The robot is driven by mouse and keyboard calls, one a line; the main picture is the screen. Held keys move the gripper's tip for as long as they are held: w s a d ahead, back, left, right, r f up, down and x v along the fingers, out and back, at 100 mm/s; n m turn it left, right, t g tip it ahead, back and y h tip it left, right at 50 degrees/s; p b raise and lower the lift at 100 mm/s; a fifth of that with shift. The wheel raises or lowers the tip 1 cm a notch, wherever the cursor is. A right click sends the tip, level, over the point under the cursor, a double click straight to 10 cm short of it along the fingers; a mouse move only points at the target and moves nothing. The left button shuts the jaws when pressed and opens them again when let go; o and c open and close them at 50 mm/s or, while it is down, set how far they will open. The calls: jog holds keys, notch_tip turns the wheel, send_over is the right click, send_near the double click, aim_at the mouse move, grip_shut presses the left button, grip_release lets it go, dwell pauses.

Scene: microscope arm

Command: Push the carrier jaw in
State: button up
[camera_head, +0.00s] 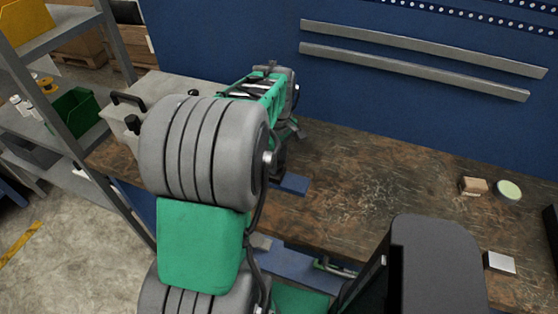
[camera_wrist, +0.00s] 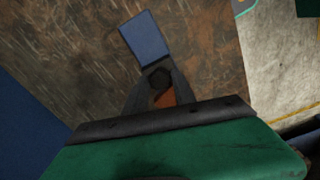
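My gripper (camera_wrist: 159,78) reaches down over the worn brown bench in the wrist view. Its two dark fingers slant together and their tips look closed, with a brownish gap between them further back. A small blue block (camera_wrist: 145,38) lies just past the fingertips; I cannot tell whether they touch it. A blue piece also shows in the head view (camera_head: 292,184), below my wrist at the left part of the bench. I cannot tell for sure whether this is the carrier jaw. My arm hides much of that area in the head view.
The bench (camera_head: 350,190) is mostly clear in the middle. A small wooden box (camera_head: 473,186), a round pale green item (camera_head: 508,190) and a white-topped block (camera_head: 499,262) sit at the right. A grey case (camera_head: 160,90) stands at the left end. A blue wall (camera_head: 400,110) rises behind.

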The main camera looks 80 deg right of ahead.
jog(key=o, duration=0.4)
jog(key=shift+c, duration=0.2)
notch_tip(320, 180, up, 8)
jog(key=shift+f+b, duration=0.1)
jog(key=shift+b, duration=0.25)
